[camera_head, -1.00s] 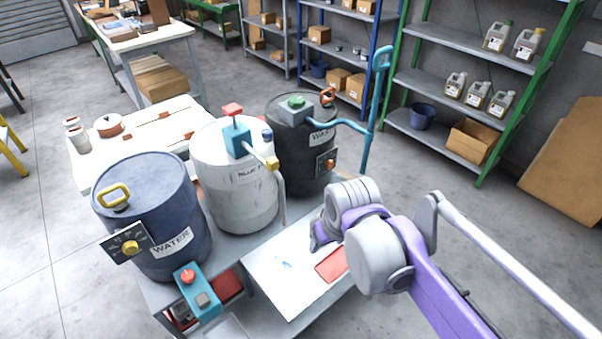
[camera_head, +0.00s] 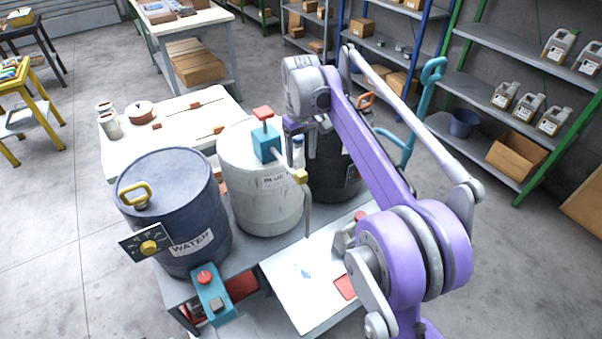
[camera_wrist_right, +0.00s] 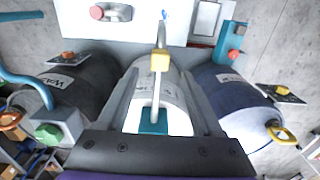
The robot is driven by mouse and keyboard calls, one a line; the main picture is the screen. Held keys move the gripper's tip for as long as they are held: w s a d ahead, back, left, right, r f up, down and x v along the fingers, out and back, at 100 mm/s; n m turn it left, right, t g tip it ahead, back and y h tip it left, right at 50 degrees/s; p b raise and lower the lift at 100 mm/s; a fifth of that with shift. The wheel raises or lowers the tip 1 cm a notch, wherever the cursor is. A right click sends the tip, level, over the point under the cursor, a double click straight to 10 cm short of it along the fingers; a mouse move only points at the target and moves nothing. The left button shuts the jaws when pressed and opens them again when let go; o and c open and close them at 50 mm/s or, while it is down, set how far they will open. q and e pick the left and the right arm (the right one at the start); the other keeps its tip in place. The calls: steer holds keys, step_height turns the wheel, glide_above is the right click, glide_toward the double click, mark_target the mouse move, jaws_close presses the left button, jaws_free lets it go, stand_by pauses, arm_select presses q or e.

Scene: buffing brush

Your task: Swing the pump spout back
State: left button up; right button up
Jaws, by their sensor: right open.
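The white drum (camera_head: 265,205) stands between the blue drum and the black drum, its label partly readable as "BLUE". On it sits a teal pump (camera_head: 267,146) with a red top. Its grey spout (camera_head: 308,212) has a yellow collar (camera_head: 300,176) and hangs down at the drum's front right. In the right wrist view the spout (camera_wrist_right: 161,38) and yellow collar (camera_wrist_right: 160,61) lie between my fingers as seen from above. My right gripper (camera_head: 299,148) is open over the pump, fingers pointing down; contact cannot be told. My left gripper is not in view.
The blue water drum (camera_head: 170,210) stands left and the black drum (camera_head: 335,175) right, close by. A teal box with a red button (camera_head: 208,290) is at the bench front. A white sheet (camera_head: 300,290) lies under the spout's end. A blue hand-pump handle (camera_head: 432,72) rises behind.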

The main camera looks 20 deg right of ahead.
mark_target(301, 172)
step_height(301, 172, down, 7)
stand_by(0.3)
jaws_close()
stand_by(0.3)
stand_by(1.1)
